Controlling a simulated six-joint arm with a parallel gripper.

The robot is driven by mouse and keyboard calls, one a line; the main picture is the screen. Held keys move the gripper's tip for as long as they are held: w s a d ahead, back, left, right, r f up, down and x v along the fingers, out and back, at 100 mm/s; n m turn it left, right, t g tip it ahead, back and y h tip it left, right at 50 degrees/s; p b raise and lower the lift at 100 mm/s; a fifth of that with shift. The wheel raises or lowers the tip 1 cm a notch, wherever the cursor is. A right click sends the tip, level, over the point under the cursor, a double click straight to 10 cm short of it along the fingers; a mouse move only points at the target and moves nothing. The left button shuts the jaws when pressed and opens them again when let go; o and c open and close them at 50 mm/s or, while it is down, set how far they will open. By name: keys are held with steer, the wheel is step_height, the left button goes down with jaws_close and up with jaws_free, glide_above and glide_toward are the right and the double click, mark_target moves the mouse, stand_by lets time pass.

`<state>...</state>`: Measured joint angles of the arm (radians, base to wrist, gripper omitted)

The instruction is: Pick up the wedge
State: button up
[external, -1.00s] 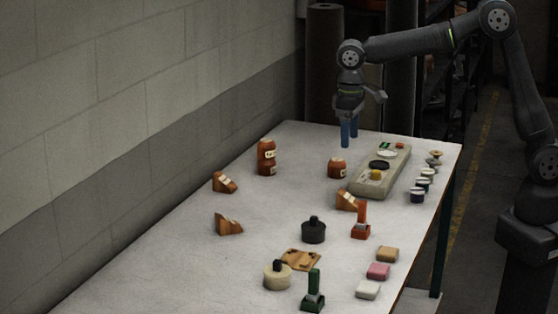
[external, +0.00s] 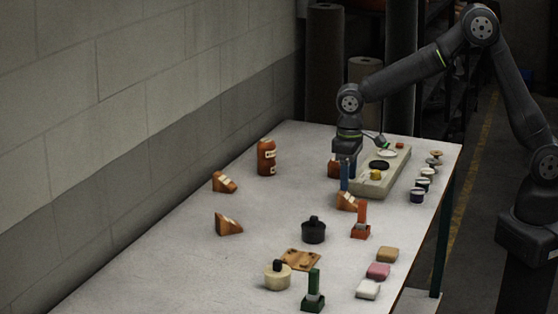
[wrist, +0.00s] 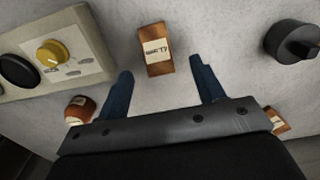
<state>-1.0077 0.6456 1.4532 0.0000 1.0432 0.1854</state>
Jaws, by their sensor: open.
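A brown wedge with a pale label (external: 346,201) stands on the table beside the grey control box. In the wrist view it (wrist: 154,50) lies ahead of and between my two blue fingertips. My gripper (external: 345,186) is open and low, just above and behind this wedge in the external view; it also shows in the wrist view (wrist: 162,70). I cannot tell whether a finger touches the wedge. Two more brown wedges stand to the left, an upper one (external: 224,183) and a lower one (external: 228,224).
The control box (external: 396,163) is close on the right. A short brown cylinder (external: 333,169) is partly hidden behind my fingers. A black round weight (external: 313,230), a red stamp (external: 360,222) and a tall brown bottle (external: 267,157) stand nearby. The table's left middle is mostly clear.

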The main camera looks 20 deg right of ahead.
mark_target(345, 194)
steer(key=shift+w+a+f, duration=0.1)
steer(key=shift+w+f, duration=0.1)
steer(key=shift+f, duration=1.4)
steer(key=shift+w+f, duration=0.2)
steer(key=shift+f, duration=1.35)
steer(key=c, duration=1.1)
